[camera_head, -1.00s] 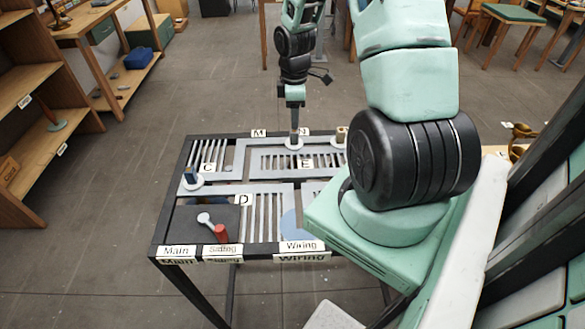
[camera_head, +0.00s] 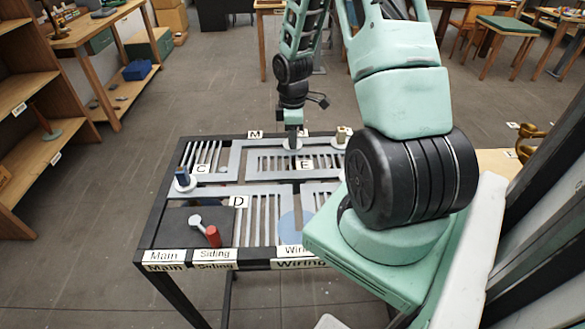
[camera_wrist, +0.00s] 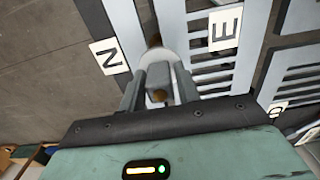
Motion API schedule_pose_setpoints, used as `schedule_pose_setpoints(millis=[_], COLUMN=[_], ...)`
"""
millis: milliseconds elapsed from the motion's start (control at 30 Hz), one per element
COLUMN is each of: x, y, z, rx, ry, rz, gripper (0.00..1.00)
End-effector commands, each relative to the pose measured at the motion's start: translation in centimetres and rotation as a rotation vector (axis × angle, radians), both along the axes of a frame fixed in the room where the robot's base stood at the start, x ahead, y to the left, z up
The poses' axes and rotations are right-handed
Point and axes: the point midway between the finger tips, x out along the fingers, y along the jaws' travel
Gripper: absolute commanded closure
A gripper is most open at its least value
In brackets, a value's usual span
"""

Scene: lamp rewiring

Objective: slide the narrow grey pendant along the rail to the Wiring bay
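The narrow grey pendant stands at the rail table's far side, mostly hidden by my gripper in the head view; its pale round base (camera_head: 291,144) shows below. In the wrist view, its grey block (camera_wrist: 157,77) is between the two fingers of my gripper (camera_wrist: 160,88). Narrow gaps seem to show beside the block, so the fingers look open around it. My gripper (camera_head: 293,122) points down over the pendant. The Wiring label (camera_head: 289,251) is on the table's near edge, partly hidden by my arm. A bluish disc (camera_head: 288,226) lies behind it.
A blue pendant (camera_head: 182,175) stands at the left and a brown-topped one (camera_head: 341,134) at the far right. Pale slotted plates (camera_head: 262,190) separate the channels. Shelves (camera_head: 30,110) stand left.

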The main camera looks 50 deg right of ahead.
Motion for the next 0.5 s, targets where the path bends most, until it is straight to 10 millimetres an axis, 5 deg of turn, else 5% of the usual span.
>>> schedule_pose_setpoints(millis=[100,500], x=[-0.06,0.54], y=[0.03,0.49], z=[-0.07,-0.07], rx=[0.001,0.001], ry=[0.002,0.001], rz=[-0.001,0.001], gripper=[0.97,0.96])
